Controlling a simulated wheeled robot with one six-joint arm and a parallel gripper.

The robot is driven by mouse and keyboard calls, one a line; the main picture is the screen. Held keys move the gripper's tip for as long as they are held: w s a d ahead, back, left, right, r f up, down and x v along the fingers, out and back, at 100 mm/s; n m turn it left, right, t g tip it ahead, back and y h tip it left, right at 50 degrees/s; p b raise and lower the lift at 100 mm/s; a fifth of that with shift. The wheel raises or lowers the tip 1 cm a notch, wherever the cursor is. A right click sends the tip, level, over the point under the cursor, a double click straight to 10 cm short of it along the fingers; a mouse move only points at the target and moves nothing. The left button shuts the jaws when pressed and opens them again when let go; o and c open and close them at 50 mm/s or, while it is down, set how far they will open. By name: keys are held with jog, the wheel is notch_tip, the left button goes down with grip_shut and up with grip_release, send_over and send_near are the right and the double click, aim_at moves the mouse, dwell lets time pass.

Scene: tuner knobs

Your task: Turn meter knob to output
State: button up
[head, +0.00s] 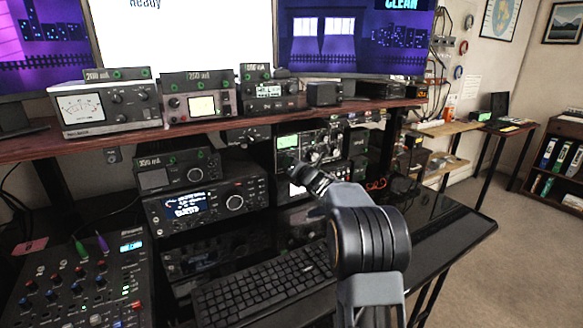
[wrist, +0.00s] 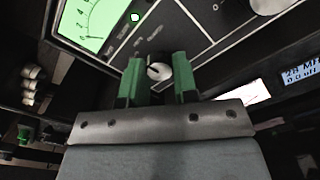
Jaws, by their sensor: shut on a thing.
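The tuner (head: 315,135) is a black panel with a green-lit meter under the wooden shelf. In the wrist view, its green meter (wrist: 92,18) is at the top left with a needle and scale. The meter knob (wrist: 157,69) is a small dark round knob with a pale pointer mark, on the panel below and right of the meter. My gripper (wrist: 159,82) is shut on this knob, one green-padded finger on each side. Small print beside the knob is too blurred to read. In the head view, my arm reaches the tuner's front and hides its lower part.
A radio (head: 205,205) with a large dial stands left of my arm. A keyboard (head: 265,290) lies on the desk below, and a mixer (head: 85,285) is at the lower left. The wooden shelf (head: 215,122) runs above the tuner. The glossy desk (head: 440,225) is clear at right.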

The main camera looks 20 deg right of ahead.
jog(key=shift+m+p, duration=0.8)
jog(key=shift+m, duration=3.7)
jog(key=o, duration=0.9)
jog(key=s, duration=0.4)
jog(key=s+d, duration=0.1)
jog(key=s, duration=0.8)
jog(key=shift+s+d, duration=0.25)
jog(key=shift+s, duration=0.1)
